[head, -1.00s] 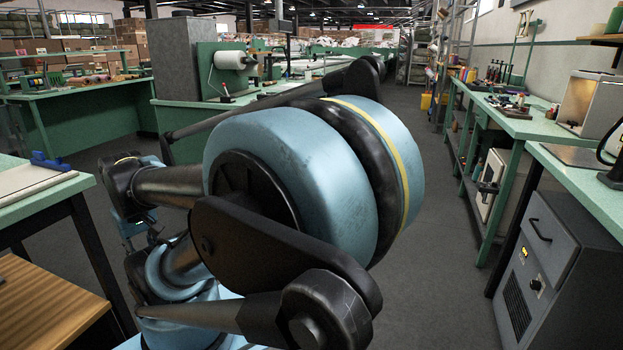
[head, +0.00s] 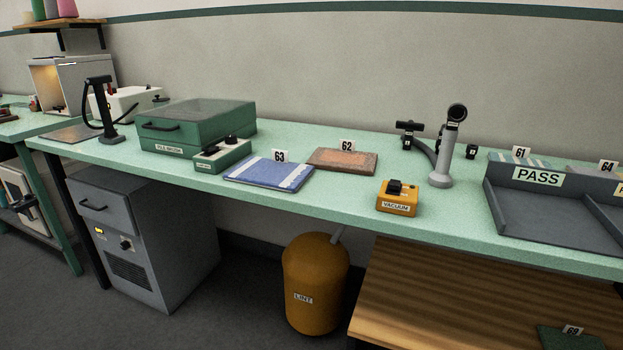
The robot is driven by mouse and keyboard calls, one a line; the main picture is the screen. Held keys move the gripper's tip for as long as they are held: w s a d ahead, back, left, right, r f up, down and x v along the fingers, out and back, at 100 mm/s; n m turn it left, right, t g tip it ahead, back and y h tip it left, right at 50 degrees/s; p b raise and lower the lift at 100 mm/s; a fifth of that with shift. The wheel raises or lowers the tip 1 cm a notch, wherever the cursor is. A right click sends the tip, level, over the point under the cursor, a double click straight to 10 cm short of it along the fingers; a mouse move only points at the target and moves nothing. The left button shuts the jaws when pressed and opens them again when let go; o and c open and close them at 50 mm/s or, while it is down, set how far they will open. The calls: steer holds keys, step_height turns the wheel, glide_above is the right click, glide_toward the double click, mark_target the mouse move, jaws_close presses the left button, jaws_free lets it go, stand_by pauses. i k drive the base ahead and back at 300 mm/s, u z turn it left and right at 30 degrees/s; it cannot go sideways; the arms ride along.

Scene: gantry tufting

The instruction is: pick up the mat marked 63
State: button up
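The mat marked 63 (head: 268,174) lies flat on the green bench top in the head view, near its front edge. It is blue with white bands at its two ends. A small white tag (head: 279,156) reading 63 stands at its back edge. The mat marked 62 (head: 342,161), brown with a reddish middle, lies just to its right and a little farther back. My gripper is not in view, and no part of my arm shows now.
The green bench (head: 330,196) carries a green PILE BRUSH box (head: 196,125), a control box (head: 222,155), a yellow VACUUM box (head: 398,198), a grey stand (head: 445,150) and a grey PASS tray (head: 510,208). Below are a grey cabinet (head: 150,240), a LINT bin (head: 315,285) and a wooden surface (head: 440,300).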

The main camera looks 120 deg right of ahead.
mark_target(278, 174)
steer(key=z, duration=5.9)
steer(key=k, duration=0.4)
steer(key=u, duration=0.35)
